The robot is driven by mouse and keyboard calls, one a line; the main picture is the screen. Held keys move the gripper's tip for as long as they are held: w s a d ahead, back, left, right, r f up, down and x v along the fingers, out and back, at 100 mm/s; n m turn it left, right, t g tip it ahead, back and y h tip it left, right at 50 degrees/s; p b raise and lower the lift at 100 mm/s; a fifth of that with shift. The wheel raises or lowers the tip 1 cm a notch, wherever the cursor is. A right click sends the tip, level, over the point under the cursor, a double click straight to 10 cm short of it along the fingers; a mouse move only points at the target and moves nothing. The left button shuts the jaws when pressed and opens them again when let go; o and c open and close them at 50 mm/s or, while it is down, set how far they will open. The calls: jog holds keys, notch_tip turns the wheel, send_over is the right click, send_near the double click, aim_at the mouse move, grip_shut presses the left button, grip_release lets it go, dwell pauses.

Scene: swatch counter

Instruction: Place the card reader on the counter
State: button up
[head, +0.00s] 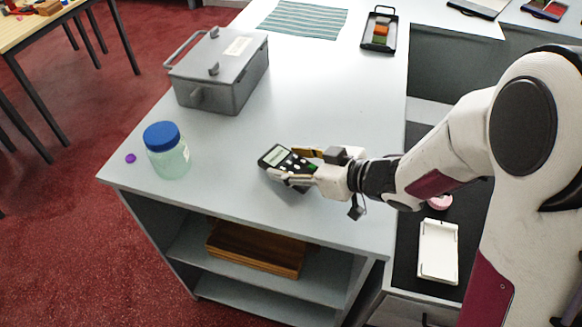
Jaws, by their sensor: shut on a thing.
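The card reader (281,158) is a small dark device with a pale screen and light buttons, in the head view. It is over the front part of the pale grey counter (240,165). My gripper (299,166) reaches in from the right and is shut on the card reader, with one finger on its far side and one on its near side. The fingers hide part of the reader's right end. I cannot tell whether its underside touches the counter.
A jar with a blue lid (167,150) stands at the counter's left front, beside a purple disc (130,158). A grey lidded box (219,72) is behind. A striped cloth (304,19) and a black tray (379,31) lie at the back. The middle is clear.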

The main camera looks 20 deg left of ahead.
jog(key=shift+f, duration=0.9)
jog(key=shift+f, duration=0.15)
jog(key=o, duration=1.5)
jog(key=shift+s+d+r, duration=0.15)
jog(key=shift+d+r, duration=0.15)
jog(key=shift+d, duration=0.05)
jog(key=shift+v, duration=5.6)
